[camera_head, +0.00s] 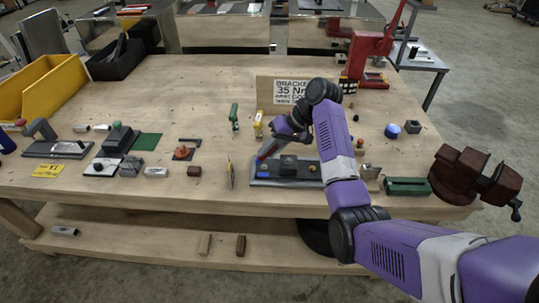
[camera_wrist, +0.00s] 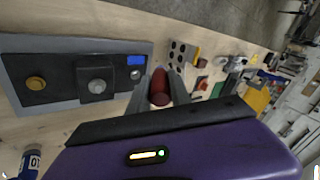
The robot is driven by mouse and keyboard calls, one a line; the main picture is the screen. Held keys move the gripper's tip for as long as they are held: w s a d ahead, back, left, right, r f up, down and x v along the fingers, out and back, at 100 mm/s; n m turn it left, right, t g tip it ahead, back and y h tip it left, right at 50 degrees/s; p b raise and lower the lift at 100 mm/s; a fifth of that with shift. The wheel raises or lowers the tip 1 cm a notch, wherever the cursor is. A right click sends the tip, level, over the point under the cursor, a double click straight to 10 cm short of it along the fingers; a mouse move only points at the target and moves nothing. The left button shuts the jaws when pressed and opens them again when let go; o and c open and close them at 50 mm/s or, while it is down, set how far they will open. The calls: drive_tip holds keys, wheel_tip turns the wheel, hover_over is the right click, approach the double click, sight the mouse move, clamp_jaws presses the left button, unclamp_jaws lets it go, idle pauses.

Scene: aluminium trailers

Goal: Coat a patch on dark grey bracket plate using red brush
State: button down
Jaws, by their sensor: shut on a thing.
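The dark grey bracket plate (camera_head: 312,173) lies on a lighter grey base near the table's front edge, with a raised block and bolt heads on it. In the wrist view the plate (camera_wrist: 60,92) fills the left side, with a blue patch (camera_wrist: 136,60) at its upper right corner. My gripper (camera_wrist: 160,82) is shut on the red brush (camera_wrist: 159,98), whose round handle end faces the wrist camera. In the head view the red brush (camera_head: 268,149) slants down toward the plate's left end, by the blue patch. Its bristles are hidden; I cannot tell whether they touch.
A sign board (camera_head: 265,90) stands behind the plate. Green and yellow tools (camera_head: 234,117) stand to its back left. A dark red vise (camera_head: 470,175) and a green block (camera_head: 407,186) are at the right. The table's back middle is clear.

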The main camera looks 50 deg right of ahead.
drive_tip(key=shift+r, duration=0.25)
drive_tip(key=shift+r, duration=1.45)
